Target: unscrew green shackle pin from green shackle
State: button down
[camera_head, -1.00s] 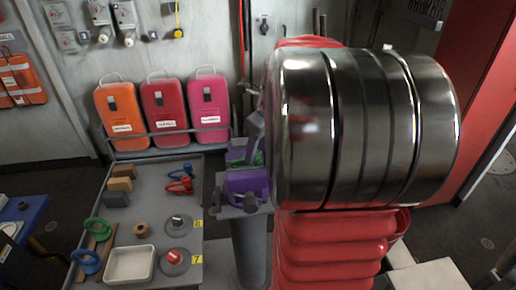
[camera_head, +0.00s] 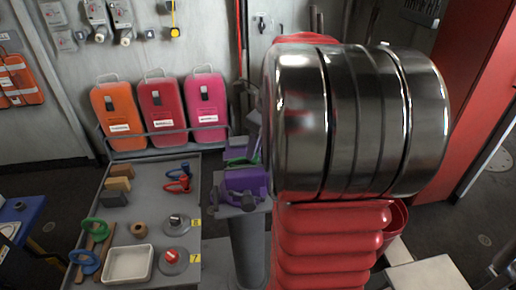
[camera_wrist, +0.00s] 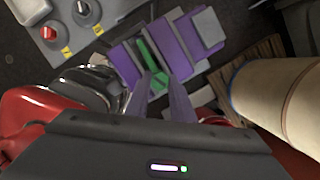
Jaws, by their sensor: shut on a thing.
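The green shackle (camera_wrist: 147,48) sits between the purple jaws of a vise (camera_wrist: 122,66) in the wrist view. In the head view the vise (camera_head: 243,184) stands on a grey post, and only a sliver of green (camera_head: 241,161) shows behind its front jaw. My gripper (camera_wrist: 158,82) reaches to the near end of the green part in the wrist view. Its fingers are shut on a small green piece there, which I take as the green shackle pin (camera_wrist: 157,83). The fingers hide most of the pin, and I cannot see its thread. In the head view my arm hides the gripper.
A grey table (camera_head: 146,210) left of the vise holds blue and red shackles, rings, blocks, a white tray (camera_head: 128,263) and two knobs. Orange, red and pink canisters (camera_head: 206,100) stand behind. A pale cylinder (camera_wrist: 280,100) is close on the right in the wrist view.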

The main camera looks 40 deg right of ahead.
jog(key=n, duration=0.3)
jog(key=shift+n+g+y, duration=0.3)
jog(key=shift+y, duration=0.1)
jog(key=n+y, duration=0.1)
jog(key=n, duration=0.3)
jog(key=shift+d+g, duration=0.15)
jog(key=shift+g, duration=0.15)
jog(key=shift+n, duration=0.4)
jog(key=n+g, duration=0.1)
jog(key=n, duration=0.5)
jog(key=shift+w+g+y, duration=0.15)
jog(key=shift+g+y, duration=0.15)
jog(key=shift+g, duration=0.1)
jog(key=n+g, duration=0.1)
jog(key=n, duration=0.2)
jog(key=shift+r+n, duration=0.1)
jog(key=shift+n, duration=0.3)
